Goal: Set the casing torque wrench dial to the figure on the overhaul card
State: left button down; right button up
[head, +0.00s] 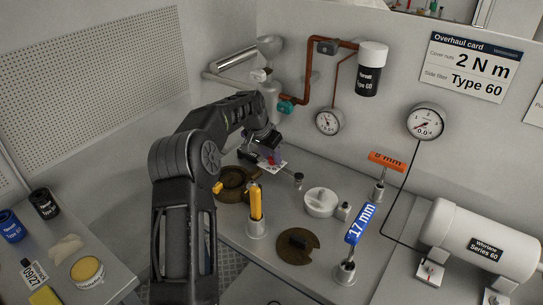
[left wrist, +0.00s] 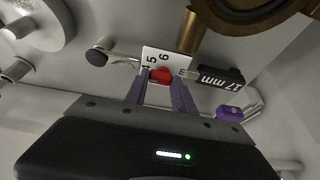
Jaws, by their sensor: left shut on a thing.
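The overhaul card (head: 470,66) on the back wall reads 2 N m for the cover nuts and Type 60 for the side filter. My left gripper (head: 269,158) reaches down to the back of the bench. It is shut on a small red knob (left wrist: 162,75) in front of a white scale plate (left wrist: 158,60), which also shows in the head view (head: 273,168). Figures 4, 5 and 6 can be read on the plate; the fingers hide the rest, and I cannot tell the setting. My right gripper is not in view.
A brown round housing (head: 232,186) sits close to my left gripper. A yellow-handled tool (head: 255,204), a brown disc (head: 297,247), a white round part (head: 320,202), and blue 17 mm (head: 360,224) and orange 8 mm (head: 386,162) tools stand nearby. A white tank (head: 470,236) is at right.

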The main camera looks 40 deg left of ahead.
pick_arm(q)
jog(key=shift+n, duration=0.4)
jog(key=shift+d+n+y+b, duration=0.15)
jog(key=shift+n+y+b, duration=0.25)
jog(key=shift+n+b, duration=0.15)
jog(key=shift+w+d+n+y, duration=0.15)
jog(key=shift+n+y, duration=0.35)
jog(key=shift+n, duration=0.65)
jog(key=n+y, duration=0.1)
jog(key=n, duration=0.2)
jog(key=shift+w+n+g+b, duration=0.1)
jog(key=shift+n+g+b, duration=0.2)
jog(key=shift+g+b, duration=0.1)
jog(key=n+g+y+p, duration=0.1)
jog(key=n, duration=0.2)
jog(key=shift+w+d+r+n, duration=0.1)
jog(key=shift+n, duration=0.2)
jog(key=n+g+p, duration=0.1)
jog(key=n+p, duration=0.1)
jog(key=n, duration=0.1)
jog(key=shift+w+n+y, duration=0.15)
jog(key=shift+n+y, duration=0.25)
jog(key=shift+n+g, duration=0.4)
